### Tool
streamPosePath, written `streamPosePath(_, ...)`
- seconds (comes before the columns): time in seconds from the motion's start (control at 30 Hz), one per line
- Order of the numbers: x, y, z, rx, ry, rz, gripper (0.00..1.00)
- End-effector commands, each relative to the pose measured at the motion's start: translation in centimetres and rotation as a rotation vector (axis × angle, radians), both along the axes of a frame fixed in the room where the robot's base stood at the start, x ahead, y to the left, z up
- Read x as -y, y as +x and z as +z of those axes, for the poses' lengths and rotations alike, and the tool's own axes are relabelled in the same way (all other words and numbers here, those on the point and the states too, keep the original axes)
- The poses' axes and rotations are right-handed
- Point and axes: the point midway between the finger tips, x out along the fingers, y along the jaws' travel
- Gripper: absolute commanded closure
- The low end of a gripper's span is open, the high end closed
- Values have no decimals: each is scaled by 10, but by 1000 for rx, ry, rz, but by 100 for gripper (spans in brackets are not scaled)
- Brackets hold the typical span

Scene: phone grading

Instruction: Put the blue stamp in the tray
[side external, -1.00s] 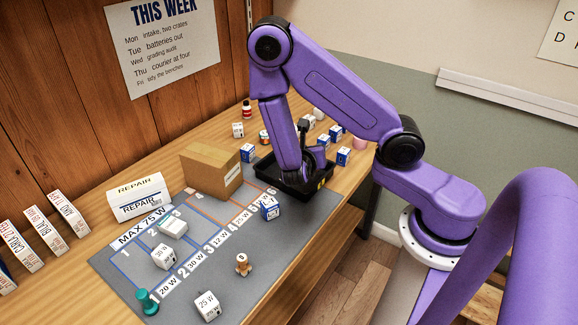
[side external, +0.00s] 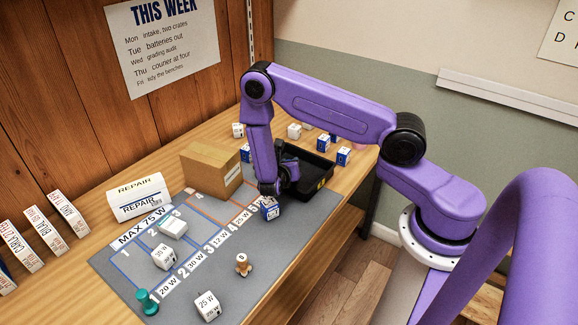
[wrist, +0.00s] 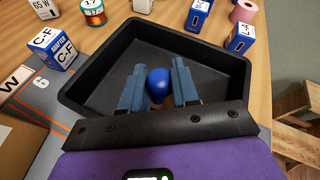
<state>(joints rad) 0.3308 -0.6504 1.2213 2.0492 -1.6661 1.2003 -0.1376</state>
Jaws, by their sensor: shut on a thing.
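The blue stamp shows as a rounded blue knob (wrist: 158,80) between my two fingertips in the wrist view. My gripper (wrist: 158,92) is shut on it. Its lower part is hidden, and I cannot tell whether it touches the floor of the tray. The black tray (wrist: 225,70) lies behind and around the fingers in the wrist view, and its visible floor looks empty. In the side view the tray (side external: 311,190) stands at the right end of the mat. My wrist is at its left side there, and the stamp cannot be made out.
A blue-and-white box (wrist: 53,46) stands close to the tray's left rim. Another blue-and-white box (side external: 270,209) is on the mat near my wrist. A cardboard box (side external: 210,168) stands left of my arm. Several small boxes and a pink roll (wrist: 244,10) are behind the tray.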

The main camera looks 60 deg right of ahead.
Motion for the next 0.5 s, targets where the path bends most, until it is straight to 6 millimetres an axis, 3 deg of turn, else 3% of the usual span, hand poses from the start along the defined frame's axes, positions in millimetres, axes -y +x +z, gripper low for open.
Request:
streamPosePath(0.47, 0, 0, -9, 1, 0, 0, 100)
streamPosePath(0.5, 0, 0, -9, 1, 0, 0, 64)
